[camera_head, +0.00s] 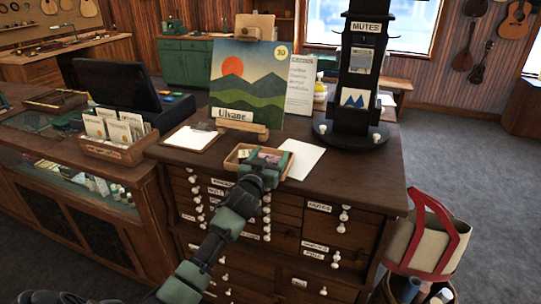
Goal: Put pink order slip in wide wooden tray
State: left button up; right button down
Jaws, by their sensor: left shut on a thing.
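A small wooden tray (230,161) sits on the top of the dark drawer cabinet, near its front edge. My left gripper (266,163) is over the right part of the tray and hides much of it. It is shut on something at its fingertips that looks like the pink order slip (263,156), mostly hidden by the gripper. I cannot tell whether the slip touches the tray. My right gripper is not in view.
A white sheet (303,159) lies right of the tray, a clipboard (191,139) to its left. Behind stand a sunset record sleeve (246,85) and a black display tower (357,85). A card box (118,140) is at left. The cabinet's right front top is clear.

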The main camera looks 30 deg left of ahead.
pick_arm(q)
jog(key=shift+f, duration=0.1)
jog(key=o, duration=1.4)
jog(key=shift+c, duration=0.2)
jog(key=b+v, duration=0.2)
jog(key=v, duration=0.9)
jog(key=s+d+f+m+g+h, duration=0.1)
jog(key=s+d+f+g, duration=0.2)
jog(key=f, duration=1.1)
jog(key=s+d+f+m+g+h, duration=0.15)
jog(key=s+f, duration=0.35)
jog(key=f, duration=0.9)
jog(key=s+d+f+g, duration=0.2)
jog(key=s+f+g, duration=0.15)
jog(key=f, duration=1.05)
jog(key=s+d+f+m+g+h, duration=0.1)
jog(key=s+d+f+g, duration=0.15)
jog(key=s+f, duration=0.6)
jog(key=s+d+f+m+g+h, duration=0.1)
jog(key=s+d+f+g, duration=0.15)
jog(key=s+f, duration=0.65)
jog(key=s+d+f+g, duration=0.1)
jog(key=s+d+f, duration=0.1)
jog(key=s, duration=0.8)
jog(key=s+d+f+g, duration=0.2)
jog(key=s+d+f, duration=0.1)
jog(key=s, duration=0.8)
jog(key=shift+s+f+m, duration=0.35)
jog(key=shift+f+m, duration=0.05)
jog(key=shift+m, duration=0.05)
